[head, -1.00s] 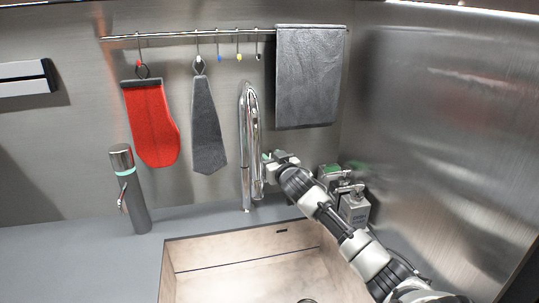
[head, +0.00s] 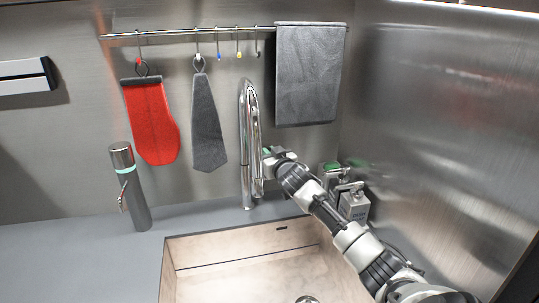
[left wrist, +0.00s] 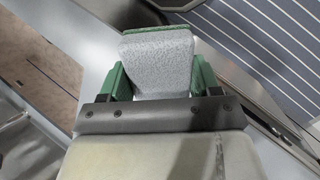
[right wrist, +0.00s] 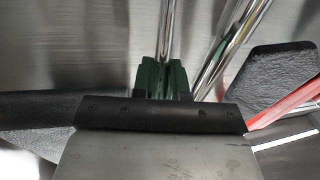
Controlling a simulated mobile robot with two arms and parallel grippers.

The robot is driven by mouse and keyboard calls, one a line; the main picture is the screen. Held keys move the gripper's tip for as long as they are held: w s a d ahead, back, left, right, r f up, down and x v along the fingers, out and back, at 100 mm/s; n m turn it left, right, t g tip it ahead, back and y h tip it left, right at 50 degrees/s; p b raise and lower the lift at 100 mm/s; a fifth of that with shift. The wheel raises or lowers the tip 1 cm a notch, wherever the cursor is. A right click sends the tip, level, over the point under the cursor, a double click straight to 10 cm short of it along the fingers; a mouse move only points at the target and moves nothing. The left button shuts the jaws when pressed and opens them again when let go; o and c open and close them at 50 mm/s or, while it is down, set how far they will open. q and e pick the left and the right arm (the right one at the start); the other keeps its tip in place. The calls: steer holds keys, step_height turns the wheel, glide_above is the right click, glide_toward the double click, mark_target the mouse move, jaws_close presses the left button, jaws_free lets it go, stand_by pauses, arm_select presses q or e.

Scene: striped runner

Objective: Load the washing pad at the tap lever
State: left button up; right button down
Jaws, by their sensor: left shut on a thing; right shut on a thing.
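The washing pad is a grey, rough-faced block (left wrist: 157,65) with a green edge, seen in the left wrist view. My left gripper (left wrist: 160,82) is shut on it, one green finger at each side. My left gripper does not show in the head view. The chrome tap (head: 246,130) stands behind the sink. My right gripper (head: 267,153) is just right of its column. In the right wrist view my right gripper's green fingers (right wrist: 163,80) are close together at a thin chrome rod (right wrist: 168,35), apparently the tap lever; the fingers hide its held part.
The sink (head: 215,247) lies below the tap. A dark flask (head: 138,205) stands on the counter at left. A red mitt (head: 152,125), a grey cloth (head: 207,125) and a grey towel (head: 308,75) hang from the rail. Metal dispensers (head: 353,202) stand behind my right arm. The striped runner (left wrist: 270,50) shows below.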

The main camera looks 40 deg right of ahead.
arm_select(q)
step_height(320, 180, down, 4)
steer(key=b, duration=0.3)
steer(key=shift+r+b, duration=0.2)
steer(key=shift+b, duration=0.1)
steer(key=shift+f+b, duration=0.4)
arm_select(e)
steer(key=shift+s+a+f+t+h, duration=0.25)
steer(key=shift+s+a+t+h, duration=0.1)
steer(key=shift+s+t, duration=0.4)
steer(key=c, duration=1.1)
jaws_free()
steer(key=shift+c, duration=0.2)
arm_select(q)
step_height(320, 180, up, 3)
steer(key=p, duration=0.3)
steer(key=shift+r, duration=0.1)
arm_select(e)
steer(key=v, duration=1.2)
steer(key=shift+f, duration=0.1)
